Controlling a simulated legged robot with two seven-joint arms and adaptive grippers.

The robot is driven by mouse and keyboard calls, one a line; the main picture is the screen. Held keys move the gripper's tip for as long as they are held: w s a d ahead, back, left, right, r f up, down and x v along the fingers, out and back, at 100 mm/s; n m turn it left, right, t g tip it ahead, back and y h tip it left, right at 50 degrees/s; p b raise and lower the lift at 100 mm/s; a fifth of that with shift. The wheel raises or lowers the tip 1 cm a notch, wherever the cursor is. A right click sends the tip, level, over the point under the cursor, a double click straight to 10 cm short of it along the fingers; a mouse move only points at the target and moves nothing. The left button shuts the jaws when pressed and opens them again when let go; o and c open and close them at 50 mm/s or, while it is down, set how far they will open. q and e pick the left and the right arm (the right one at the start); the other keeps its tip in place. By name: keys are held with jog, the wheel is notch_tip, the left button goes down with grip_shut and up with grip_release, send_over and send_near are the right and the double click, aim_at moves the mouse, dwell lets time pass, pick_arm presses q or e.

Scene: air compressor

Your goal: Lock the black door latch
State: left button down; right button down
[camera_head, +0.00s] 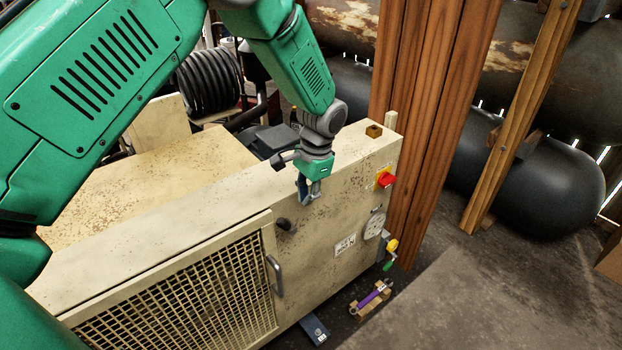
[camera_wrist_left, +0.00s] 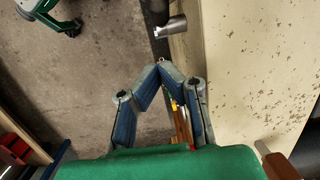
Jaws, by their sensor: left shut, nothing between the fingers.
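The black door latch (camera_head: 286,226) sticks out from the beige compressor's front panel, just right of the mesh door (camera_head: 180,300). My left gripper (camera_head: 306,196) is above and slightly right of it in the head view, at the cabinet's top front edge, apart from the latch. In the left wrist view the gripper's fingertips (camera_wrist_left: 161,66) meet with nothing between them. A black part (camera_wrist_left: 154,12) beside a metal cylinder (camera_wrist_left: 171,27) shows beyond the fingertips; it looks like the latch. Whether the latch is locked cannot be told. My right gripper is not in view.
A grey door handle (camera_head: 275,276) sits on the mesh door. A red switch (camera_head: 386,180), a gauge (camera_head: 375,225) and a yellow-green valve (camera_head: 390,254) are at the panel's right end. A wooden post (camera_head: 425,120) stands behind. The floor at right is mostly clear.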

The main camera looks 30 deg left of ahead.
aim_at(292, 230)
pick_arm(q)
jog(key=s+a+f, duration=0.2)
jog(key=s+f, duration=0.1)
jog(key=shift+a+f+p, duration=0.1)
jog(key=shift+f+p, duration=0.15)
jog(key=shift+p, duration=0.1)
